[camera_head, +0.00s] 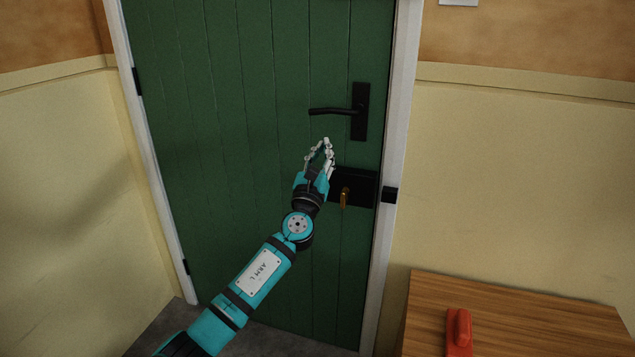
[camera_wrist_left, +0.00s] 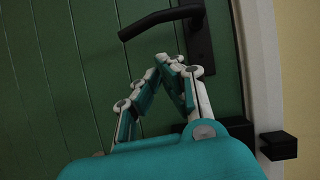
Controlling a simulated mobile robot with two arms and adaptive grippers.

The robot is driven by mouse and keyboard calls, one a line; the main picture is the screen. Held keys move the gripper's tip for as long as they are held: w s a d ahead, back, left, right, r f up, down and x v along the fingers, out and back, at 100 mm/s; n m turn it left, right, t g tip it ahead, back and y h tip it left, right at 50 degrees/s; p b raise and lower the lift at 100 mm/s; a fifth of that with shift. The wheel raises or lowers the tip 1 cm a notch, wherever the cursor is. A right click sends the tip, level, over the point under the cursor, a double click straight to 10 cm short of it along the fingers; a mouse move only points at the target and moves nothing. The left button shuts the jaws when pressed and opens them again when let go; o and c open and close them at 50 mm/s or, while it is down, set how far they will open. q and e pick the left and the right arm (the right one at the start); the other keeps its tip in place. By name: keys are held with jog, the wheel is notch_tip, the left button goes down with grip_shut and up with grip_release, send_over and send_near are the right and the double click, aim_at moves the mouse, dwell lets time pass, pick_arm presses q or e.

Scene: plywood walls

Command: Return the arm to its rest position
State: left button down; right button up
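My left arm reaches up from the bottom of the head view to a green door (camera_head: 230,120). Its left gripper (camera_head: 326,145) is in front of the door, just below the black lever handle (camera_head: 335,111). In the left wrist view the fingers of the left gripper (camera_wrist_left: 170,64) lean together and their tips meet, with nothing seen between them. The handle (camera_wrist_left: 160,20) shows beyond the tips, and I see no grip on it. My right gripper is not in view.
The door looks closed in its white frame (camera_head: 399,100). A black lock box (camera_head: 363,187) with a brass-coloured knob (camera_head: 345,198) is beside my gripper. A black block (camera_head: 390,194) is on the frame. A wooden surface (camera_head: 550,325) at lower right bears a red object (camera_head: 459,330).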

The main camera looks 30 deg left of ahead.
pick_arm(q)
jog(key=v, duration=0.8)
